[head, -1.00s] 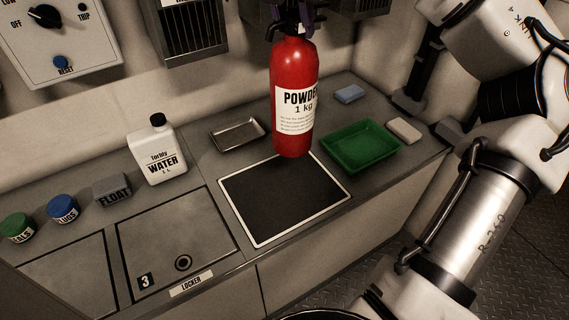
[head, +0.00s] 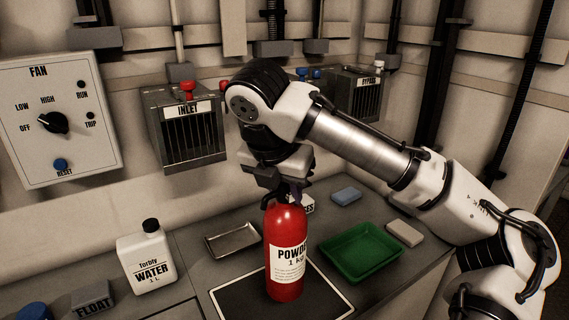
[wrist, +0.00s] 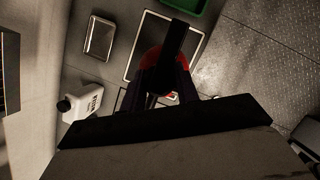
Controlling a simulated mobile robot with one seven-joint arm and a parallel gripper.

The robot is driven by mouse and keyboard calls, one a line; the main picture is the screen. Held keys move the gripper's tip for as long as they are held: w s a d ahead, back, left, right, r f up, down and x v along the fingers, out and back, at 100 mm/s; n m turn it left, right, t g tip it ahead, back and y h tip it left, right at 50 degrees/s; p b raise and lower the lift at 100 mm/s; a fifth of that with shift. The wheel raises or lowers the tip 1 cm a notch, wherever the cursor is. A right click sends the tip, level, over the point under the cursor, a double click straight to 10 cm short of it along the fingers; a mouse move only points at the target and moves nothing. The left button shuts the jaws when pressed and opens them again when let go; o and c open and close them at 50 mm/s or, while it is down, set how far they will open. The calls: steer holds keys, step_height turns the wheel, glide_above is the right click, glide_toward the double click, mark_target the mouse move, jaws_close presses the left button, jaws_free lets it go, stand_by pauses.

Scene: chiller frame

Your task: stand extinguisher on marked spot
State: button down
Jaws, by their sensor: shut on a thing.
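The red fire extinguisher (head: 285,255), labelled POWDER 1 kg, is upright in the head view. My gripper (head: 284,188) is shut on its dark top from above. The marked spot (head: 238,300) is a dark square with a white border on the counter. The extinguisher's base appears over the middle of this square; I cannot tell whether it touches. In the wrist view, the extinguisher's red body (wrist: 183,63) is mostly hidden behind its dark handle and the gripper. The white-bordered square (wrist: 142,50) shows around it.
A green tray (head: 362,276) is right of the spot, a metal tray (head: 211,246) behind left. A white water jug (head: 147,262) stands left. A blue block (head: 346,195) and a pale block (head: 404,234) lie right. The INLET box (head: 186,135) hangs on the wall.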

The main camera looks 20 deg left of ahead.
mark_target(284, 228)
steer(key=shift+f, duration=4.4)
steer(key=c, duration=1)
jaws_free()
steer(key=shift+f+b, duration=0.15)
steer(key=shift+b, duration=0.15)
steer(key=shift+c, duration=0.2)
